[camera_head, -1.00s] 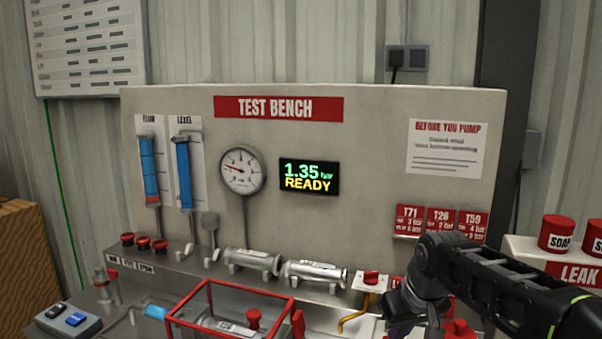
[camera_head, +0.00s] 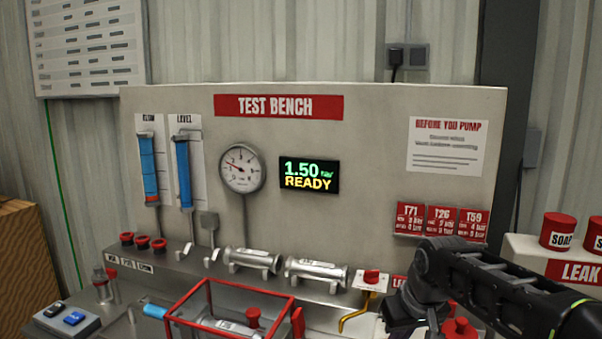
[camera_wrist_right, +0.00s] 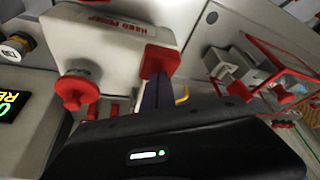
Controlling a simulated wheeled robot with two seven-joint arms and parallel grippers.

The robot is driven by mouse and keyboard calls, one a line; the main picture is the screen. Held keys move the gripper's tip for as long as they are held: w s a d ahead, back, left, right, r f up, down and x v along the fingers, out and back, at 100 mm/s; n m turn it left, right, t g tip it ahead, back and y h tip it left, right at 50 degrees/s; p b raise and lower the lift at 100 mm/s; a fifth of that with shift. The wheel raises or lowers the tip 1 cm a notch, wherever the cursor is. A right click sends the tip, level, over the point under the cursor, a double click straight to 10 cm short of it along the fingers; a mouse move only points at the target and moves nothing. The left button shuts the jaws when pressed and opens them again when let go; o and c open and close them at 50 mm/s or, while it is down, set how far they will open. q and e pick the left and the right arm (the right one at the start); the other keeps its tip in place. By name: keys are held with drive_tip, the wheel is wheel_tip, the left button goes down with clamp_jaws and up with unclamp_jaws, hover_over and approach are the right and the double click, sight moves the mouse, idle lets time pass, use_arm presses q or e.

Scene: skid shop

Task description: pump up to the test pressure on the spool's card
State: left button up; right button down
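The bench display (camera_head: 309,176) reads 1.50 bar and READY. The round gauge (camera_head: 242,169) has its needle low on the scale, on the left. Three red cards (camera_head: 442,221), T71, T26 and T59, hang at the panel's right; their small print is hard to read. A spool (camera_head: 228,326) with an unreadable tag lies inside the red cage (camera_head: 208,287). My right gripper (camera_wrist_right: 158,82) is at the white hand pump (camera_wrist_right: 113,35), its narrow fingers together at the red pump handle (camera_wrist_right: 160,58). My left gripper is out of view.
Two metal spools (camera_head: 252,261) (camera_head: 317,270) rest on the bench ledge. A two-button box (camera_head: 65,320) is at the lower left. A leak station (camera_head: 570,268) stands at right.

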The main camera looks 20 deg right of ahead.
drive_tip(key=shift+f+b, duration=1.7)
drive_tip(key=shift+f, duration=0.5)
drive_tip(key=shift+r+p, duration=2.35)
drive_tip(key=shift+r, duration=0.7)
drive_tip(key=shift+f+b, duration=0.55)
drive_tip(key=shift+f, duration=0.15)
drive_tip(key=shift+r+p, duration=0.5)
drive_tip(key=shift+r, duration=0.35)
wheel_tip(320, 180, up, 7)
drive_tip(key=p, duration=0.5)
